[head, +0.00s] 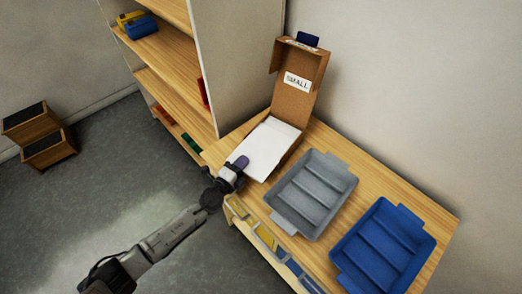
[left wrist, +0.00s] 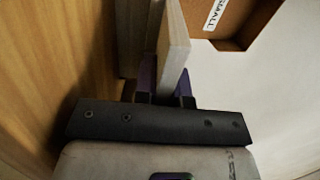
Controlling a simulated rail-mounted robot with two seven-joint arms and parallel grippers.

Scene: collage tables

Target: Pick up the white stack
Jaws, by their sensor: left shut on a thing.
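The white stack (head: 267,142) lies flat at the mouth of an open cardboard box (head: 297,96) labelled SMALL, on the left part of the wooden table. My left gripper (head: 238,164) is at the stack's near left edge. In the left wrist view, my left gripper (left wrist: 168,88) has its dark, purple-padded fingers on both sides of a pale slab, the white stack (left wrist: 174,45), and is shut on it. The box (left wrist: 245,25) shows behind it at the upper right. I cannot tell whether the stack is lifted. My right gripper is not in view.
A grey tray (head: 335,166) and a blue tray (head: 341,255) stand to the right on the table (head: 412,192). A wooden shelf (head: 165,50) with coloured items rises at the back left. Wooden boxes (head: 48,150) stand on the floor at far left.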

